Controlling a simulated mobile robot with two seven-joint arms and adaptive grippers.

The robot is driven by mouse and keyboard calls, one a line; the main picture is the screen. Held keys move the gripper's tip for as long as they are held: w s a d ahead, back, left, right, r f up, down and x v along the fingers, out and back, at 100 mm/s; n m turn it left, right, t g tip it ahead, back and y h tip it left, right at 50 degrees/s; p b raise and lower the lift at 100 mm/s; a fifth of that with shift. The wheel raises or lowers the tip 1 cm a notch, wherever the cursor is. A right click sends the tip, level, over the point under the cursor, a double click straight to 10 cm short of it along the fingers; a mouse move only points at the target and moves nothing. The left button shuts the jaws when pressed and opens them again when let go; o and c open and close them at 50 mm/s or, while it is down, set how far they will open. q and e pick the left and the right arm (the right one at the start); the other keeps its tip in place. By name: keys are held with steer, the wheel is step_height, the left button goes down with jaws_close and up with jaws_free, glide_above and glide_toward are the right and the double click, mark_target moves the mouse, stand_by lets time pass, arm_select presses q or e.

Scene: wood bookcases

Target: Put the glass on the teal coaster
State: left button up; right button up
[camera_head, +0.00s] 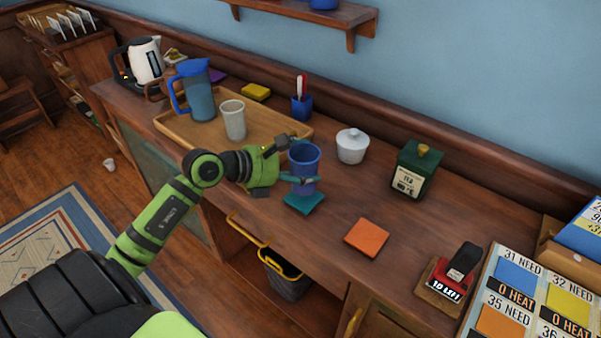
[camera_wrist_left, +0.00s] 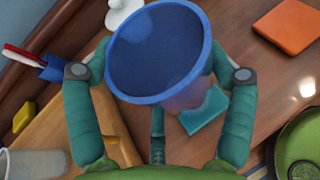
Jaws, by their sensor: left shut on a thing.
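The blue glass (camera_head: 304,158) is upright or nearly so in my left gripper (camera_head: 300,180), whose fingers close around its sides. In the left wrist view the glass (camera_wrist_left: 160,55) shows its open rim between the two fingers (camera_wrist_left: 160,85). The teal coaster (camera_head: 303,204) lies flat on the wooden counter, just under and in front of the glass in the head view. In the left wrist view part of the coaster (camera_wrist_left: 205,112) shows beyond the glass. I cannot tell whether the glass base touches it. My right gripper is not in view.
An orange coaster (camera_head: 367,238) lies to the right on the counter (camera_head: 330,262). Behind are a tray (camera_head: 172,124) with a blue pitcher (camera_head: 200,98) and pale cup (camera_head: 233,120), a white lidded pot (camera_head: 352,147) and a green tea box (camera_head: 414,170).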

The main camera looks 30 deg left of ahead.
mark_target(301, 175)
arm_select(q)
step_height(301, 175, down, 3)
steer(key=shift+d+r, duration=0.1)
steer(key=shift+r, duration=0.05)
steer(key=shift+f, duration=0.2)
steer(key=o, duration=1.2)
steer(key=shift+c, duration=0.2)
steer(key=shift+r, duration=0.1)
